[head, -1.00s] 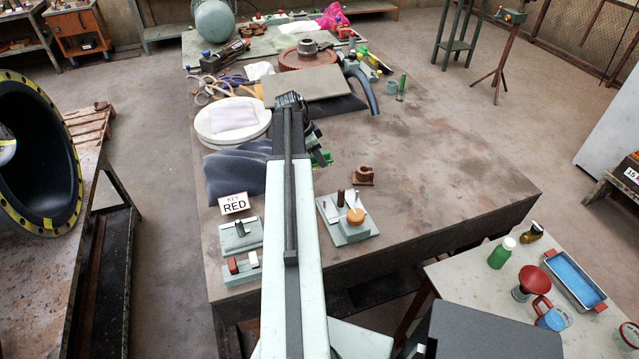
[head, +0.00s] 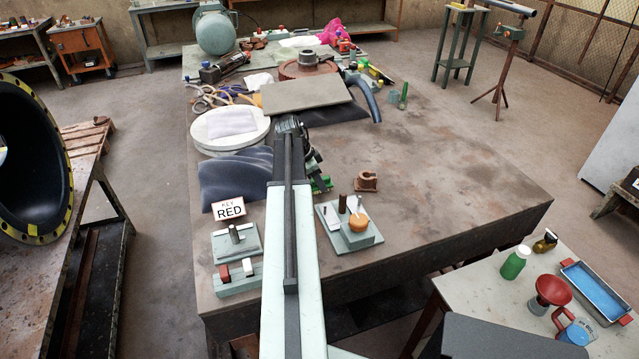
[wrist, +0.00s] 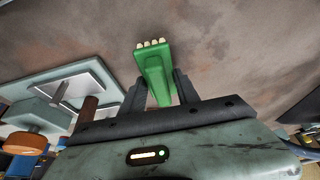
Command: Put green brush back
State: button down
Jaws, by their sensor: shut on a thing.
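A green brush (wrist: 155,70) with pale bristle tufts at its far end is in the wrist view. My gripper (wrist: 160,85) is shut on it, one dark finger on each side. The brush points away from my gripper, above the brown worktop. In the head view a bit of green brush (head: 321,184) shows beside the end of my arm, above the bench. Most of the brush and my gripper are hidden there by my arm.
On the bench (head: 450,170) are a grey plate with pegs and an orange knob (head: 358,222), a brown ring piece (head: 366,181), a KEY RED card (head: 229,208) and a red-and-white block stand (head: 237,277). A grey cup (head: 392,96) stands farther back. The bench's right side is clear.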

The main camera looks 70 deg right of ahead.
jog(key=c, duration=0.9)
grip_release()
jog(key=p+v, duration=1.1)
jog(key=v, duration=0.1)
jog(key=shift+r+p, duration=0.2)
jog(key=shift+p, duration=0.15)
